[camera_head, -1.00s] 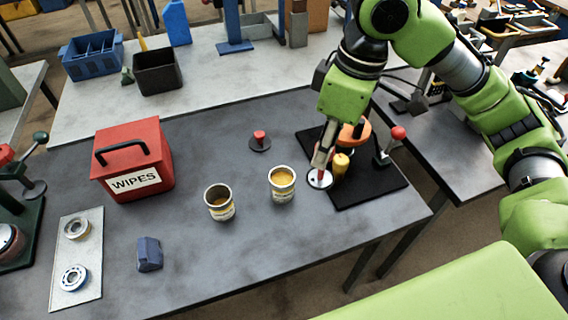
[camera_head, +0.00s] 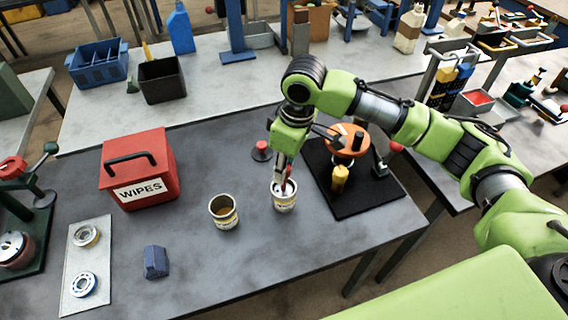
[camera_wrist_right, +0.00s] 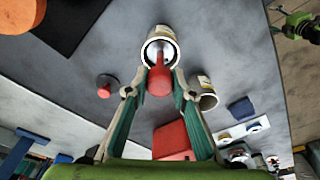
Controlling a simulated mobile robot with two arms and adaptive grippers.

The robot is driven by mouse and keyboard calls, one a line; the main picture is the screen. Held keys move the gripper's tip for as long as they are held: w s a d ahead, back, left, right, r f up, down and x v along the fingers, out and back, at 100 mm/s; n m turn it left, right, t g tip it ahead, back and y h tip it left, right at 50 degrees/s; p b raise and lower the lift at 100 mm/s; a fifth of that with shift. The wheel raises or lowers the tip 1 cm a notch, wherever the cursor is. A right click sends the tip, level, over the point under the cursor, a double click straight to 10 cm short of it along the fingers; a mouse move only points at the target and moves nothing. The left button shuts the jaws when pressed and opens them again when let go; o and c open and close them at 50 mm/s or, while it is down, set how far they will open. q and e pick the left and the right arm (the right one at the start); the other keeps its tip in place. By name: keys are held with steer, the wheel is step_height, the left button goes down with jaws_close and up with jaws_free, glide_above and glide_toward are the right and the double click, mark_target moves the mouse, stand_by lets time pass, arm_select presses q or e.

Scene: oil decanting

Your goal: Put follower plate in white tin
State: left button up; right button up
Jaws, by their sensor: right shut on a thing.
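My right gripper (camera_head: 284,182) points down over the right-hand of two small pale tins with yellow labels (camera_head: 284,203). It is shut on the red handle (camera_wrist_right: 160,80) of the follower plate. The plate's pale disc (camera_wrist_right: 160,49) shows within the mouth of that tin in the right wrist view; how deep it sits I cannot tell. The gripper hides much of the tin's mouth in the head view. The other tin (camera_head: 223,214) stands open to the left. My left gripper is not in view.
A dark disc with a red knob (camera_head: 261,151) stands behind the tins. A black mat (camera_head: 375,198) with an orange-topped device (camera_head: 347,140) lies to the right. A red wipes box (camera_head: 139,172) and a blue block (camera_head: 155,262) are to the left. The table front is clear.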

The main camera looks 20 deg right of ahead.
steer(key=shift+f, duration=0.1)
steer(key=o, duration=1.1)
steer(key=shift+o, duration=0.2)
step_height(320, 180, up, 12)
steer(key=s+d+b, duration=0.1)
steer(key=b, duration=0.1)
steer(key=shift+d, duration=0.15)
steer(key=shift+s, duration=0.15)
